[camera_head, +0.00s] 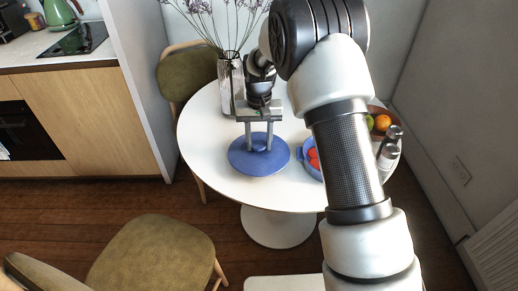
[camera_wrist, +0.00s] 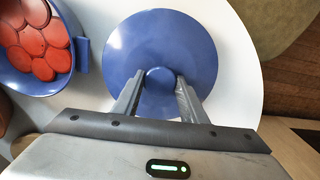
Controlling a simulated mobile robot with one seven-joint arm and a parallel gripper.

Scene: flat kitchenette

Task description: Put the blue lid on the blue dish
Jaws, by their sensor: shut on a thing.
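The blue lid (camera_head: 245,160) is a flat round disc at the near left part of the white round table. It also shows in the wrist view (camera_wrist: 195,40), with a round knob at its middle. My gripper (camera_head: 259,150) points down over the lid, its fingers (camera_wrist: 161,84) shut on the knob. Whether the lid touches the table or hangs just above it, I cannot tell. The blue dish (camera_head: 301,154) stands to the right of the lid, partly hidden by my arm. In the wrist view the dish (camera_wrist: 83,55) is at the left, holding several red round pieces, and has a side handle.
A vase (camera_head: 229,85) with dried stems stands behind the lid. A brown fruit bowl (camera_head: 394,126) and shakers (camera_head: 389,152) stand at the table's right side, near my arm. Chairs (camera_head: 150,255) stand in front and behind at left.

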